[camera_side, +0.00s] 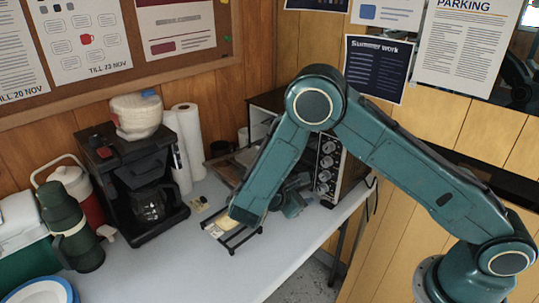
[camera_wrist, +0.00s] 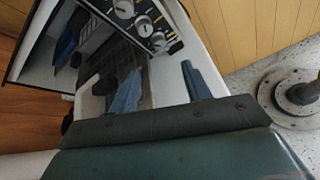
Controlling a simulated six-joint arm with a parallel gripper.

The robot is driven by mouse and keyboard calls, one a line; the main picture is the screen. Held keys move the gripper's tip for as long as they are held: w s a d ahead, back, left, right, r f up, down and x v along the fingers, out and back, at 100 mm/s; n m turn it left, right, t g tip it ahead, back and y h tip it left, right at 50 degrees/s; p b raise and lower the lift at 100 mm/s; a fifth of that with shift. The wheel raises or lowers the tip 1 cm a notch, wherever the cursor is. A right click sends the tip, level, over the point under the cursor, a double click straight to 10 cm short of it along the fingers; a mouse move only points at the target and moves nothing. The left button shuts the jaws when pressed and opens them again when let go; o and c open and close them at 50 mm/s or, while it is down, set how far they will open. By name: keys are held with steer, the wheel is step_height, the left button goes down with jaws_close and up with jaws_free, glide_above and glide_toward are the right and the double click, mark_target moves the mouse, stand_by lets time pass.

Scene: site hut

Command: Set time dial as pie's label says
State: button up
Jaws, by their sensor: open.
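The oven (camera_side: 345,165) stands at the right end of the table, with a column of round knobs (camera_side: 327,162) on its front panel. The oven knobs also show at the top of the wrist view (camera_wrist: 143,25); their markings are too small to read, so I cannot tell which is the time dial. A small pale yellow and white item (camera_side: 216,228) lies by a black wire rack, partly behind my arm; I cannot tell whether it is the pie or its label. My gripper (camera_wrist: 160,67) is open and empty, its two blue fingers apart, below the knobs and not visibly touching them.
A coffee maker (camera_side: 135,185), paper rolls (camera_side: 188,135), a green flask (camera_side: 70,230) and a red jug (camera_side: 82,190) stand to the left. The front middle of the table (camera_side: 190,262) is clear.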

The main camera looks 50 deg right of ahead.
steer(key=s+r+m+y, duration=0.4)
steer(key=r, duration=0.4)
steer(key=s+r+m+t+y, duration=0.1)
steer(key=s+r+m+y, duration=0.3)
steer(key=r, duration=0.5)
steer(key=shift+s+d+r+m, duration=0.25)
steer(key=shift+s+d+m, duration=0.15)
steer(key=shift+s+m, duration=0.35)
stand_by(0.5)
steer(key=shift+w, duration=0.1)
steer(key=w+f+n+h, duration=0.4)
steer(key=w+f+n, duration=0.1)
steer(key=f, duration=0.5)
steer(key=w+a+f+n+h, duration=0.1)
steer(key=w+f+n+h, duration=0.4)
steer(key=f, duration=0.5)
steer(key=shift+a+f+n+g, duration=0.25)
steer(key=shift+n+g, duration=0.15)
steer(key=shift+n, duration=0.65)
